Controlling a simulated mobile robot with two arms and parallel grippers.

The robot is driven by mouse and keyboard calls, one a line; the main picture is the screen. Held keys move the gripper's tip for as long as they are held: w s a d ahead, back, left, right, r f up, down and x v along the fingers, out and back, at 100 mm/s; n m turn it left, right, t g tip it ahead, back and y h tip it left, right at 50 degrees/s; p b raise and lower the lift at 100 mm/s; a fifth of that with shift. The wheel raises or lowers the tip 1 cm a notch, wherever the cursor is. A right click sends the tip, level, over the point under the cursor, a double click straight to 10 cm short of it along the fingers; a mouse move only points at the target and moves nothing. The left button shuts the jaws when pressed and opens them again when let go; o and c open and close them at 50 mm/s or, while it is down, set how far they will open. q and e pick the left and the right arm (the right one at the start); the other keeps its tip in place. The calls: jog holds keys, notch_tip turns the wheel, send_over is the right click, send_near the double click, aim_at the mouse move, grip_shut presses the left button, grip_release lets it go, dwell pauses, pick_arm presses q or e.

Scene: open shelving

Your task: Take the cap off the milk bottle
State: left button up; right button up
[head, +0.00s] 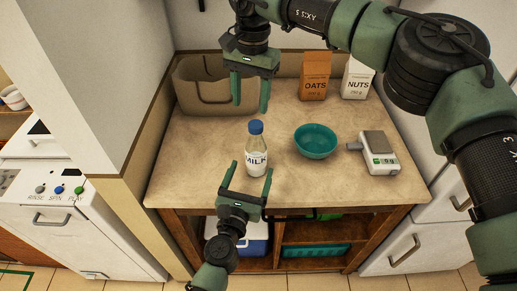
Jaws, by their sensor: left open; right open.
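The milk bottle (257,160) stands upright on the counter, clear with white contents and a MILK label. Its blue cap (256,127) sits on top. My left gripper (247,174) is open, low at the counter's front edge, with its two fingers pointing up in the picture toward the bottle, one to each side of its lower part. I cannot tell whether they touch it. My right gripper (250,104) is open and empty, fingers pointing down, and appears above the cap in the picture, apart from it.
An OATS box (315,76), a NUTS box (356,80) and a beige bin (202,92) stand at the back. The counter left of the bottle is clear.

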aim_at(256, 152)
pick_arm(q)
jog(key=shift+w+r+n, duration=0.15)
jog(key=shift+w+n, duration=0.15)
jog(key=shift+w, duration=0.15)
jog(key=x, duration=0.7)
grip_shut()
